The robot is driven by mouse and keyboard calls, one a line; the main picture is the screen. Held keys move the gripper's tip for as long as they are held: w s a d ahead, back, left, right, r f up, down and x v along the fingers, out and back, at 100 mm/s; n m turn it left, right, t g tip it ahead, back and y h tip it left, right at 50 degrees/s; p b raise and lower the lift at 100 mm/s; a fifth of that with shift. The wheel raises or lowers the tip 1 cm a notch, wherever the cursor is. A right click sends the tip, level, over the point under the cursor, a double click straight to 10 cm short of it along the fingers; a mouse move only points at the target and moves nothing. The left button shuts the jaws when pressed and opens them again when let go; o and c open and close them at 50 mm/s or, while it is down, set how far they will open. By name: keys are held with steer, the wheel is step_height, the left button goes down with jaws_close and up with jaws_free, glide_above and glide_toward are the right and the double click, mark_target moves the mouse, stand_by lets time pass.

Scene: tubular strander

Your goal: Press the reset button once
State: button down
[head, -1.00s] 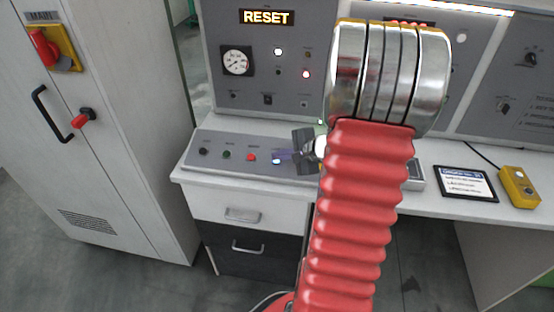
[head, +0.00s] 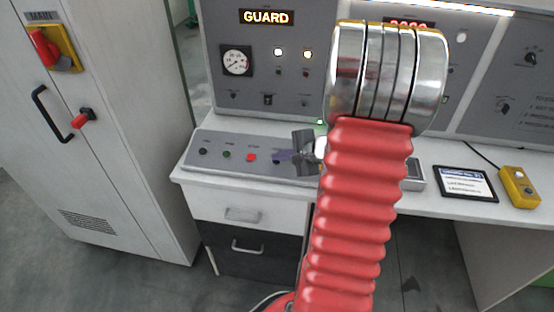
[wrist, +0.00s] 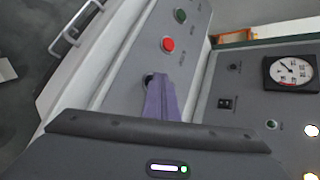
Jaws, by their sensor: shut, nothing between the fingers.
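The sloped console (head: 187,160) carries a row of buttons: black (head: 203,151), green (head: 227,154), red (head: 251,157), and a dark blue one (head: 276,160) at the right, unlit. Their labels are too small to read, so I cannot read which is marked reset. My gripper (head: 284,156) is shut and empty, with its purple fingers at the dark blue button. In the wrist view the fingers (wrist: 161,98) partly cover a dark button (wrist: 149,79) just past the red button (wrist: 167,44). I cannot tell whether they touch it. The display (head: 266,17) reads GUARD.
My red arm hides the middle of the desk. A tablet-like sign (head: 465,184) and a yellow box (head: 519,187) lie at the right. A cabinet (head: 110,150) stands left.

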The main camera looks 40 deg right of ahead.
steer(key=shift+s+a+r, duration=0.15)
steer(key=shift+r, duration=0.6)
steer(key=r, duration=0.3)
steer(key=a+r, duration=0.1)
steer(key=shift+s+r, duration=0.4)
stand_by(0.9)
